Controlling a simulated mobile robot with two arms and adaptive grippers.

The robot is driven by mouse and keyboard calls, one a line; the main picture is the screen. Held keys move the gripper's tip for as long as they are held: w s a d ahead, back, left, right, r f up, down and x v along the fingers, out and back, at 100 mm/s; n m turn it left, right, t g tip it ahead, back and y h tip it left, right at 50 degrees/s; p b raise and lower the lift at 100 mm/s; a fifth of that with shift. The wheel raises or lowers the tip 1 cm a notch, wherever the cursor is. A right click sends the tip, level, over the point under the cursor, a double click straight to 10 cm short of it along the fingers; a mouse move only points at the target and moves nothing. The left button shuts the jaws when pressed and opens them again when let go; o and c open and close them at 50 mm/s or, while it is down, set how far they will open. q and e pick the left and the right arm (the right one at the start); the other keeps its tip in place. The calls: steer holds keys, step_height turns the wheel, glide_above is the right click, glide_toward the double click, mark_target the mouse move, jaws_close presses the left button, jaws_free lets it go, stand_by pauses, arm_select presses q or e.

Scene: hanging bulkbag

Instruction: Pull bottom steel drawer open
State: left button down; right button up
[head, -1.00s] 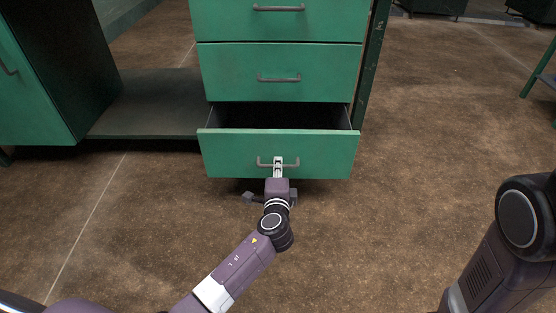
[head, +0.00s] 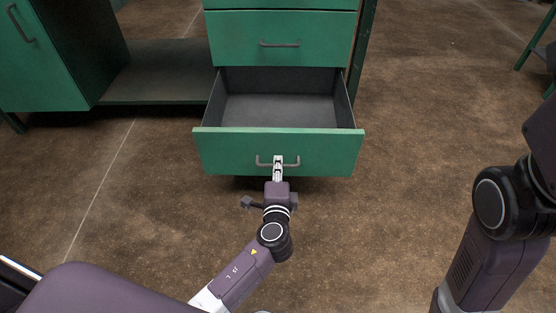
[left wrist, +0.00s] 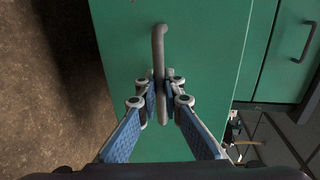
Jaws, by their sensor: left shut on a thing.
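The bottom steel drawer (head: 225,151) has a green front and stands well open in the head view. Its grey inside (head: 278,108) is empty. My left gripper (head: 278,162) is at the middle of its front, shut on the grey bar handle (head: 262,161). In the left wrist view the blue-padded fingers (left wrist: 163,100) close around the handle (left wrist: 158,45), which runs lengthwise in that picture against the green front. My right arm shows at the right of the head view, but its gripper is out of the picture.
A closed green drawer (head: 240,40) with its own handle sits above. A green cabinet door (head: 40,60) and a low dark shelf (head: 165,75) are to the left. The brown floor (head: 410,140) in front and to the right is clear.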

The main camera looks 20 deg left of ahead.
stand_by(0.3)
arm_select(q)
steer(key=c, duration=2.3)
jaws_free()
steer(key=shift+c, duration=0.2)
steer(key=v, duration=1.2)
